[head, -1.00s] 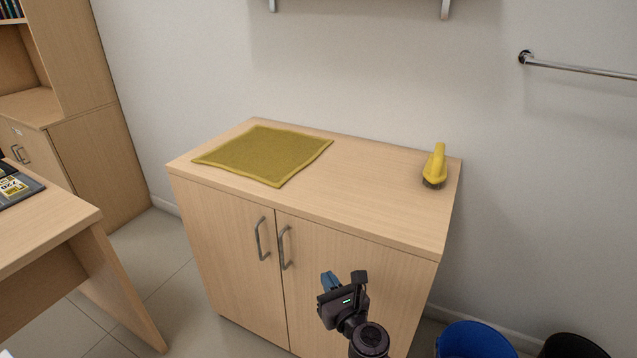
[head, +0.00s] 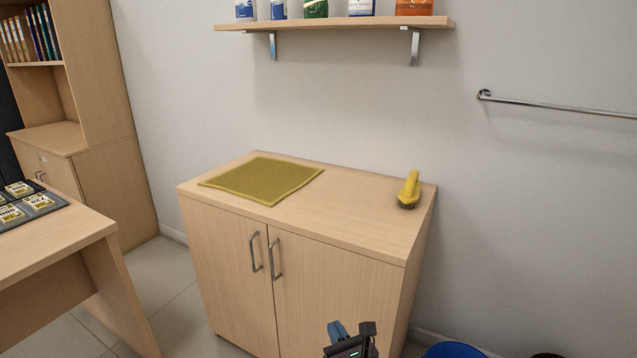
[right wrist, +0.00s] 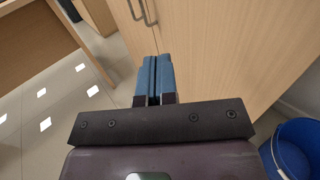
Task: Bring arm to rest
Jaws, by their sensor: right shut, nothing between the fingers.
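My right gripper (head: 339,331) is at the bottom of the head view, low in front of the cabinet's right door. In the right wrist view its two blue fingers (right wrist: 153,80) are shut against each other with nothing between them. My left gripper is in neither view.
A wooden cabinet (head: 330,285) carries an olive cloth (head: 262,180) and a yellow brush (head: 410,188). A desk (head: 50,245) stands at left. A blue bin (right wrist: 297,148) is at lower right. A shelf (head: 335,24) and a rail (head: 560,106) are on the wall.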

